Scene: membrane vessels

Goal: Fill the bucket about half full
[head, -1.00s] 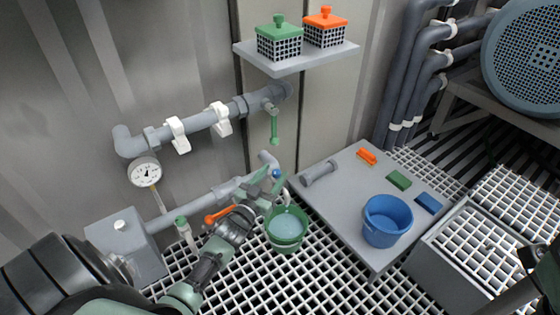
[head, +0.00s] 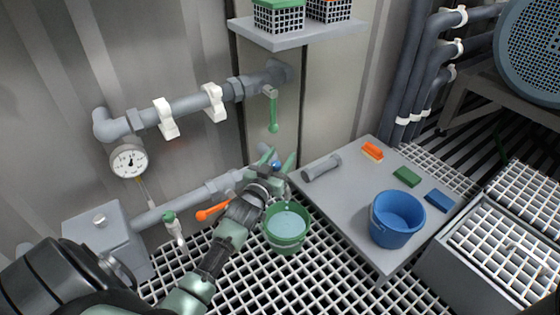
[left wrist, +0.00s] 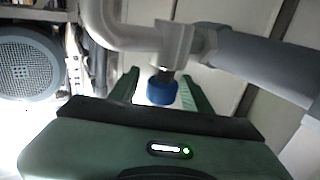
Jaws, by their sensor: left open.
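The green bucket (head: 286,240) stands upright on the white grating below the pipe outlet, with pale blue water (head: 289,224) in it; its exact level is hard to judge. A blue tap knob (head: 277,165) sits on the pipe end above the bucket. My left gripper (head: 279,160) is open at the knob. In the left wrist view its fingers (left wrist: 160,82) stand on either side of the blue knob (left wrist: 161,90), with gaps visible. My wrist hides the outlet, so I cannot see whether water runs. My right gripper is not in view.
A grey table to the right (head: 340,215) bears a blue bucket (head: 397,220), a grey cylinder (head: 322,168) and several brushes or blocks. An orange lever (head: 213,211) and a green-handled valve (head: 172,222) are left of my wrist. A green lever (head: 273,112) hangs above.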

